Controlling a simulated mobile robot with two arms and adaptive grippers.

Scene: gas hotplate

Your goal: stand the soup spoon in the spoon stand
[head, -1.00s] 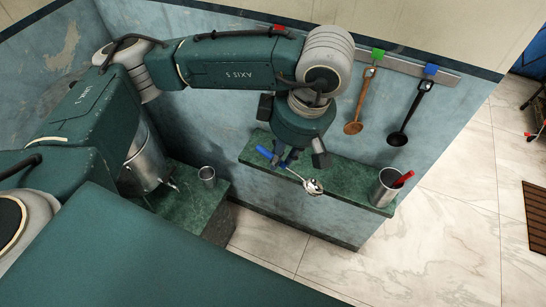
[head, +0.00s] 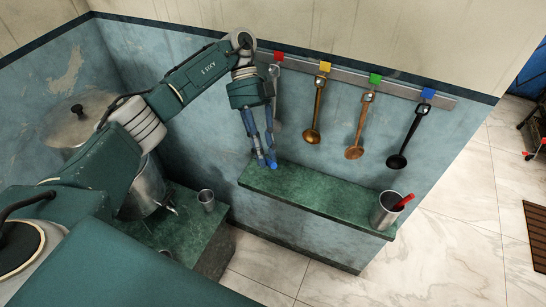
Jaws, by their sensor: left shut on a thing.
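My left gripper (head: 263,160) hangs over the left end of the green ledge, fingers pointing down. It is shut on the soup spoon, whose blue handle (head: 273,165) shows at the fingertips. The spoon's bowl is not visible now, so its exact tilt cannot be told. A metal cup (head: 384,215) with a red-handled utensil in it, which looks like the spoon stand, stands upright at the right end of the ledge, well apart from the gripper. My right gripper is not in view.
The green ledge (head: 310,192) is clear between gripper and cup. Brass (head: 312,135), copper (head: 354,152) and black (head: 397,160) ladles hang on the wall rail, with a silver utensil behind my gripper. A small metal cup (head: 206,200) and pot (head: 145,190) stand at lower left.

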